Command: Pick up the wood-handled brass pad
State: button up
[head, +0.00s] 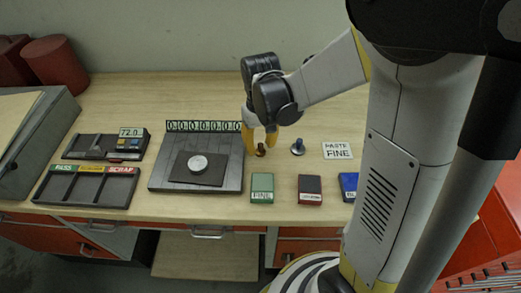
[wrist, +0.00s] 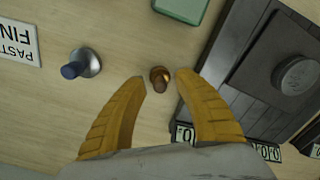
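The wood-handled brass pad (wrist: 160,79) is small and brown with a brassy base. It stands on the bench, and in the wrist view it sits between and just beyond my yellow fingertips. In the head view the pad (head: 261,150) shows beside the fingers, partly hidden by them. My gripper (wrist: 160,82) is open, with a clear gap between its fingers and nothing held. In the head view my gripper (head: 259,145) points down over the pad. I cannot tell its exact height above the bench.
A blue-handled metal pad (head: 298,147) stands to the right, near a "PASTE FINE" card (head: 337,150). A dark plate (head: 160,177) with a round metal disc (head: 198,164) lies left. Green (head: 262,188), dark red (head: 310,190) and blue (head: 348,185) boxes line the front.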

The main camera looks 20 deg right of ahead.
grip_shut()
jog(key=shift+r, duration=0.15)
jog(key=shift+r, duration=0.25)
jog(key=r, duration=0.1)
jog(key=r+p, duration=0.2)
jog(key=r, duration=0.1)
jog(key=shift+s+d+r, duration=0.1)
jog(key=shift+d, duration=0.2)
jog(key=s+d+r+p, duration=0.2)
jog(key=s+d+r, duration=0.2)
jog(key=d, duration=0.6)
notch_tip(320, 180, up, 2)
jog(key=shift+s+r+p, duration=0.1)
jog(key=shift+s+p, duration=0.1)
jog(key=shift+p, duration=0.2)
